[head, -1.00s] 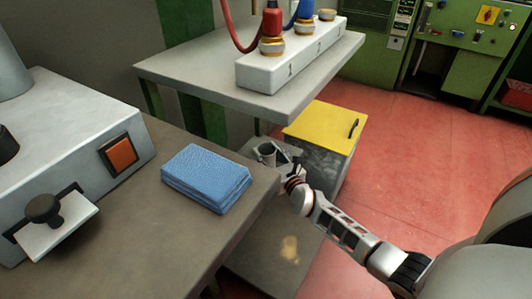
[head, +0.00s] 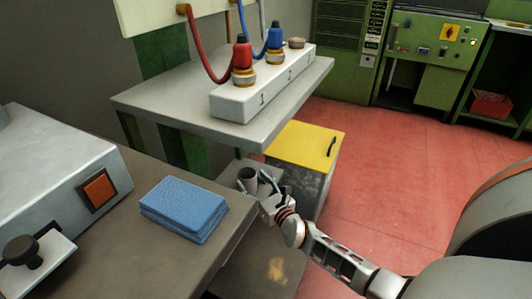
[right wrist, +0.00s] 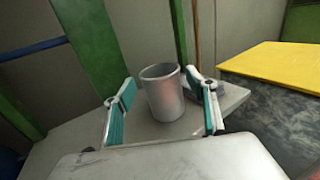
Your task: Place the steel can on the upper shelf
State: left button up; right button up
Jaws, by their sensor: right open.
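The steel can (head: 247,180), a plain grey open-topped cylinder, stands upright on a small grey surface (head: 227,172) below the higher grey shelf (head: 150,103). My right gripper (head: 264,187) is open beside the can, on its near right side. In the right wrist view the can (right wrist: 163,94) stands between the two teal-padded fingers (right wrist: 164,112), with a visible gap on the left. Whether the right finger touches it I cannot tell. The higher shelf carries a white socket block (head: 262,92). My left gripper is not in view.
A blue folded cloth (head: 184,208) lies on the brown bench at the left, near a grey machine (head: 50,190). A yellow-topped cabinet (head: 307,145) stands just right of the can. Red and blue cables rise from the socket block. The shelf's near left part is bare.

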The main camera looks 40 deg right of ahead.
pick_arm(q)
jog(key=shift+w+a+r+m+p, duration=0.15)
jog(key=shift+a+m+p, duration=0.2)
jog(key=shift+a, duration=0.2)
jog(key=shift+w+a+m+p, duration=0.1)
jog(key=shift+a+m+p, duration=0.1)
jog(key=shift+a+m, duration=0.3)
pick_arm(e)
jog(key=s+a, duration=0.1)
jog(key=s, duration=0.6)
jog(key=shift+s+a, duration=0.25)
jog(key=shift+s, duration=0.05)
